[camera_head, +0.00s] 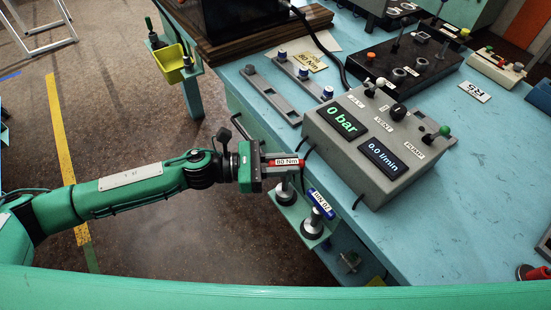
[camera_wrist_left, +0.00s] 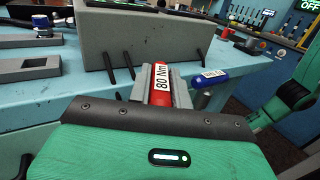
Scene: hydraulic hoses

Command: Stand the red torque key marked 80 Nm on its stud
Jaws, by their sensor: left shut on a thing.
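The red torque key (camera_head: 285,162) with a white 80 Nm label is held by my left gripper (camera_head: 278,163), shut on it, beyond the table's near edge. In the left wrist view the red key (camera_wrist_left: 160,85) lies between the two grey fingers. In the head view a grey stud with a round dark base (camera_head: 285,196) shows just below the key. I cannot tell whether the key touches it. A blue key (camera_head: 320,203) with a white label is at a neighbouring stud (camera_head: 312,226); it also shows in the left wrist view (camera_wrist_left: 209,78). My right gripper is not in view.
The grey control box (camera_head: 355,150), with displays of 0 bar and 0.0 l/min, stands close to the right of the keys. Grey slotted holders (camera_head: 272,95) and a yellow 80 Nm card (camera_head: 309,62) lie behind.

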